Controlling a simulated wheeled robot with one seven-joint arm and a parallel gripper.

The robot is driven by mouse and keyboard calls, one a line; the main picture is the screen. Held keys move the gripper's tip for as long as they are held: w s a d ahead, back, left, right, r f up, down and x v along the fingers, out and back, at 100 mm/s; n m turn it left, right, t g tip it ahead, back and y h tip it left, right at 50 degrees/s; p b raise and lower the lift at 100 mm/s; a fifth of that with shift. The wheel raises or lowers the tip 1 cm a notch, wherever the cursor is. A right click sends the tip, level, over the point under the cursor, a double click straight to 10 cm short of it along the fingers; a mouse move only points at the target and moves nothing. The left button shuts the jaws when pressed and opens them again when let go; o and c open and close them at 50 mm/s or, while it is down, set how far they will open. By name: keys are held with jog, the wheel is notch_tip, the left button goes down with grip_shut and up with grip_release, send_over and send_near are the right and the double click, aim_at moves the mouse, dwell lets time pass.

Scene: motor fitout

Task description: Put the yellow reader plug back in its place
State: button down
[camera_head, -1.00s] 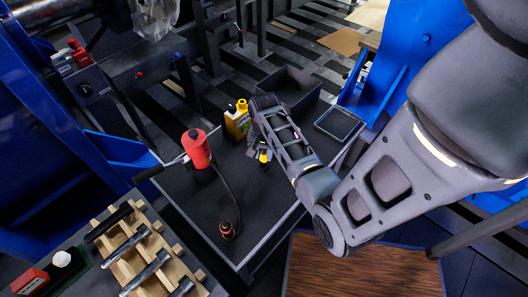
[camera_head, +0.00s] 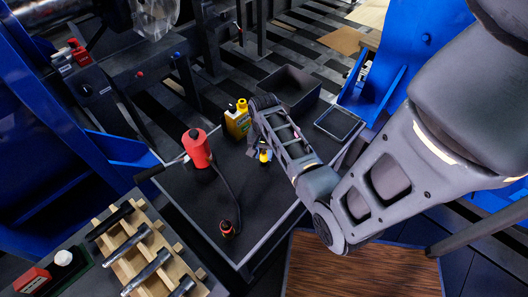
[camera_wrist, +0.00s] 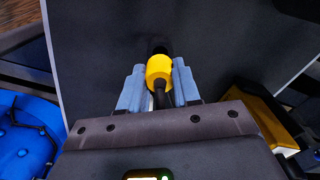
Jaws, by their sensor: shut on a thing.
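The yellow reader plug (camera_wrist: 159,70) is between the two blue-grey fingers of my gripper (camera_wrist: 158,85) in the wrist view. My gripper is shut on it. A black cable or stem runs from the plug back towards my wrist, and a dark end shows beyond it. In the head view the yellow plug (camera_head: 264,156) shows at the tip of my gripper (camera_head: 258,151), over the dark tray-like table top (camera_head: 210,220). Whether the plug touches the surface cannot be told. I cannot pick out its place in these views.
A yellow bottle (camera_head: 237,122) stands just left of my gripper. A red canister (camera_head: 196,148) with a hose and a small red-capped item (camera_head: 227,228) are further left. A dark open bin (camera_head: 288,90) and a flat black tray (camera_head: 340,123) lie behind. The table's front middle is clear.

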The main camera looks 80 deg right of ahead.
aim_at(264, 158)
jog(key=shift+f+b, duration=0.85)
jog(key=shift+f, duration=0.75)
jog(key=c, duration=0.7)
grip_release()
jog(key=shift+r, duration=0.1)
notch_tip(264, 158, up, 8)
jog(key=shift+f, duration=0.15)
